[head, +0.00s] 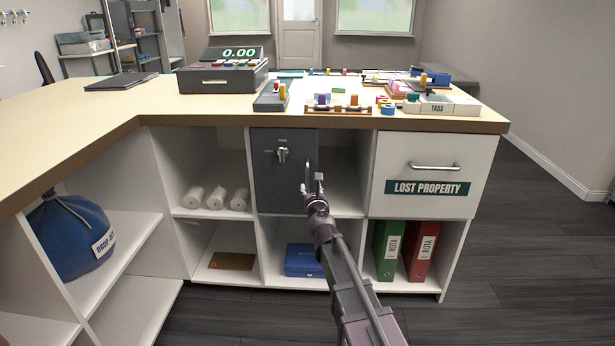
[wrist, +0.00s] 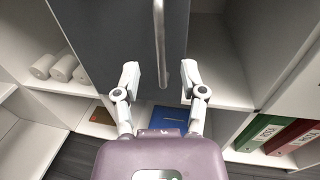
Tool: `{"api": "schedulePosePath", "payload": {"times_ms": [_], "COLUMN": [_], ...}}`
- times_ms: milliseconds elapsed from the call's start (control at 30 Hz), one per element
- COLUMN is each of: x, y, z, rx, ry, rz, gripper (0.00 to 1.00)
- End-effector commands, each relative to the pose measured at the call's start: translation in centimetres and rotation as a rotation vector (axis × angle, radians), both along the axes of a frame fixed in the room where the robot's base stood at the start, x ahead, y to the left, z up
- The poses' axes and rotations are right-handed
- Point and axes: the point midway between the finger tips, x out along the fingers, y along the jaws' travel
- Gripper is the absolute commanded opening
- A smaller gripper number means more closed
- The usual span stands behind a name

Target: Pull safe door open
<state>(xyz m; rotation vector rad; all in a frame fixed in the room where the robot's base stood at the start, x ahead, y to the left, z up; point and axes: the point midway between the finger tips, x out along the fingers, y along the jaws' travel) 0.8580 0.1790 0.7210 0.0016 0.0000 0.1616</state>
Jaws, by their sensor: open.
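The dark grey safe door (head: 268,180) is at the front of the counter's upper middle compartment. It has a silver knob or key (head: 282,154) near its top and a vertical bar handle (head: 307,172) by its right edge. I see no clear gap at the door's edge. My gripper (head: 313,186) is in front of the handle's lower part. In the wrist view my open gripper (wrist: 160,76) has one finger on each side of the handle (wrist: 160,45), with space between each finger and the bar. The door (wrist: 115,40) fills the upper middle of that view.
An open cubby (head: 342,185) lies right of the safe door, then a white lost property drawer (head: 420,183). White rolls (head: 216,198) lie on the left shelf. Below are a blue box (head: 302,262) and green and red binders (head: 403,250). The counter top (head: 215,110) overhangs the door.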

Motion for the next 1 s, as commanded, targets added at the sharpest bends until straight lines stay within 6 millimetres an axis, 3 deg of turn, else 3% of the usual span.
{"api": "schedulePosePath", "payload": {"times_ms": [33, 200, 500, 1000], "x": [1.3, 3.8, 7.4, 8.4], "y": [0.2, 0.6, 1.2, 1.3], "z": [0.0, 0.0, 0.0, 0.0], "rx": [0.000, 0.000, 0.000, 0.000], "ry": [0.000, 0.000, 0.000, 0.000], "rz": [0.000, 0.000, 0.000, 0.000], "gripper": [0.54, 0.54, 0.54, 0.54]}}
